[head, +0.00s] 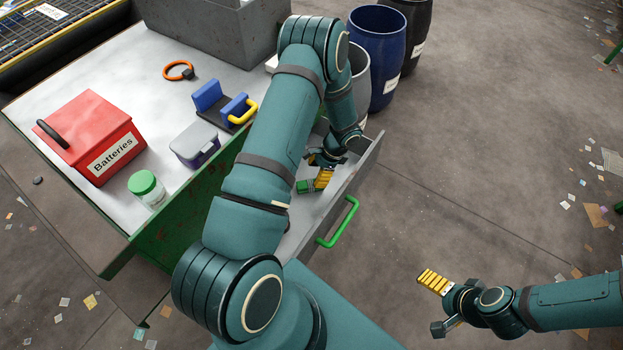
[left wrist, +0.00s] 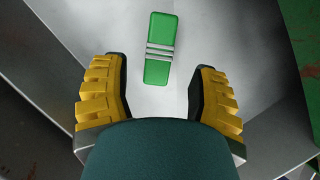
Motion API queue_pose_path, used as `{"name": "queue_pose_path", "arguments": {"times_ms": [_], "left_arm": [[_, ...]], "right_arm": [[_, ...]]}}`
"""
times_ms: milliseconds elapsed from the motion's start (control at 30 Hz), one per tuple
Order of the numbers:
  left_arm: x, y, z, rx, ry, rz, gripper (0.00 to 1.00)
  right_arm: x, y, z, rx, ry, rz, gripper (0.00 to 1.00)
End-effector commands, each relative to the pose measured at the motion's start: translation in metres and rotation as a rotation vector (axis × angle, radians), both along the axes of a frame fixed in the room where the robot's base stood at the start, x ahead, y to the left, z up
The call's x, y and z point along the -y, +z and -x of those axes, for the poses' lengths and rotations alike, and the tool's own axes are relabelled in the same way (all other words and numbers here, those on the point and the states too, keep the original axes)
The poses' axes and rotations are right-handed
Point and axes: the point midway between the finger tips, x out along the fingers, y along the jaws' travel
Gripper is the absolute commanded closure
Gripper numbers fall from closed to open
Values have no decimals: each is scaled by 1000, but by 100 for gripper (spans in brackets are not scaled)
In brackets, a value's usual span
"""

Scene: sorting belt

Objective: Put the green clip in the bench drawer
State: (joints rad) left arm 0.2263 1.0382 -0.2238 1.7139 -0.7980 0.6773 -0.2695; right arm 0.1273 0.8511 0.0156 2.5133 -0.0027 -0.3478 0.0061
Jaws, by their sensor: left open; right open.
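The green clip (left wrist: 159,48) lies flat on the grey floor of the open bench drawer (head: 356,165), with silvery bands across its middle. It also shows in the head view (head: 305,186), partly hidden beside my left gripper. My left gripper (head: 322,178) reaches down into the drawer. In the left wrist view its yellow-padded fingers (left wrist: 158,100) are open, and the clip lies between and beyond them, touching neither. The drawer is pulled out and has a green handle (head: 338,222). My right gripper (head: 438,305) is open and empty over the floor at the lower right.
On the bench top (head: 110,70) stand a red Batteries box (head: 92,135), a green-lidded jar (head: 147,188), a grey-lidded container (head: 195,145), a blue clamp-like fixture (head: 222,103) and an orange ring (head: 178,70). Drums (head: 380,50) stand behind the drawer. The floor at right is mostly open.

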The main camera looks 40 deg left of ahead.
Motion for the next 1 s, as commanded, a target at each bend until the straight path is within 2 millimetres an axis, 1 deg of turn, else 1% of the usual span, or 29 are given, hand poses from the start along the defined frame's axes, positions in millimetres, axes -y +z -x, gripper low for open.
{"name": "queue_pose_path", "arguments": {"times_ms": [33, 100, 200, 333, 500, 1000], "left_arm": [[3, 12, -4, 3, -1, 0, 40], [6, 24, -8, 2, -2, -1, 40], [10, 39, -12, 1, 0, 0, 40], [13, 52, -17, 1, 0, 0, 40], [15, 58, -18, -1, 0, 0, 40], [15, 58, -18, -1, 0, -1, 40]], "right_arm": [[0, 3, 0, 1, -1, 0, 5], [0, 5, -1, 2, -2, 0, 5], [0, 7, -2, 4, -4, 1, 5], [0, 9, -3, 6, -4, 2, 5], [1, 9, -3, 6, -6, 2, 5], [1, 9, -3, 6, -6, 2, 5]]}}
